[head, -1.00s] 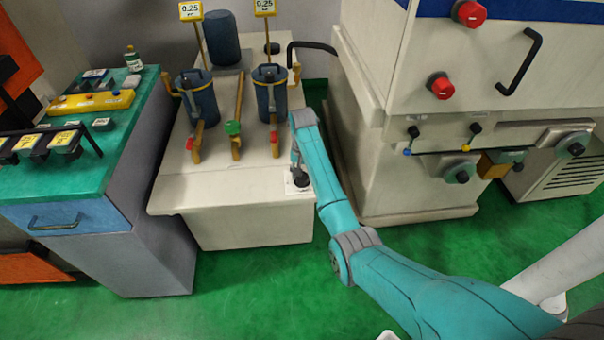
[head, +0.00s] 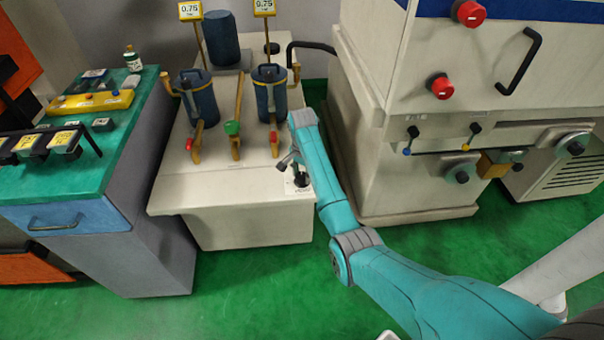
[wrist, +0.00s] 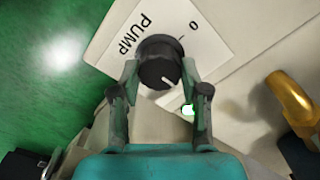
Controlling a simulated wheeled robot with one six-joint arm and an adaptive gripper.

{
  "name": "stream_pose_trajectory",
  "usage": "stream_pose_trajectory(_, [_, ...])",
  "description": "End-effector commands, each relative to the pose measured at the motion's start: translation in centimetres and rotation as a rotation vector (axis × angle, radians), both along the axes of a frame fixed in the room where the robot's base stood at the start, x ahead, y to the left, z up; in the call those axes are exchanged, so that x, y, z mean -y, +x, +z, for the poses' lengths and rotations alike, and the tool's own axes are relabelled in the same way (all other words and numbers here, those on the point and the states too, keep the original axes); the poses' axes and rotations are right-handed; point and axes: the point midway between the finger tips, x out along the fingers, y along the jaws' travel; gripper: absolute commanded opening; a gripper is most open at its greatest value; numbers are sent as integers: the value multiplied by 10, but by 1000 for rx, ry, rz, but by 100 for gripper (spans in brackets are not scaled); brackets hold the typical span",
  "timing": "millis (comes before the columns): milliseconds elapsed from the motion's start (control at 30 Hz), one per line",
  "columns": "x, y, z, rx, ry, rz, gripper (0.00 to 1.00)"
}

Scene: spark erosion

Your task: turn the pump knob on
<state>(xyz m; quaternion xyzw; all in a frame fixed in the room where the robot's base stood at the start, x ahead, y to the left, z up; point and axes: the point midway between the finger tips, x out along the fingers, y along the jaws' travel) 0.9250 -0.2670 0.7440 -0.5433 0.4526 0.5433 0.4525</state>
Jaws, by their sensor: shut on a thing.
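The pump knob (wrist: 157,58) is a round black knob on a white plate (wrist: 128,30) marked "PUMP" and "0". Its white pointer line is turned away from the "0", toward the lower right in the wrist view. My gripper (wrist: 160,70) has one finger on each side of the knob and is shut on it. In the head view the knob (head: 301,180) shows at the front right corner of the pale filter unit (head: 250,222), below my gripper.
Two yellow-framed gauges (head: 190,10) (head: 264,8) read 0.75 above two blue canisters (head: 199,98) (head: 269,92). Levers stand on the unit, left of my arm. A large machine (head: 415,180) is close on the right, a green-topped bench (head: 120,150) on the left.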

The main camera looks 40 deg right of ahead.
Motion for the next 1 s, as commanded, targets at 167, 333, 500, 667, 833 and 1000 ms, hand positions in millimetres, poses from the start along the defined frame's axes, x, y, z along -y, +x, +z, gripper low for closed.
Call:
stream_pose_trajectory(167, [-1, 0, -1, -1, 1, -7, 10])
stream_pose_trajectory(333, [0, 0, -1, -1, 1, -7, 10])
stream_pose_trajectory(500, [0, 0, -1, -1, 1, -6, 68])
stream_pose_trajectory(667, [0, 0, 0, 0, 1, -6, 70])
stream_pose_trajectory(833, [0, 0, 1, 0, 0, -6, 70])
stream_pose_trajectory(1000, [0, 1, 17, 2, -1, -6, 70])
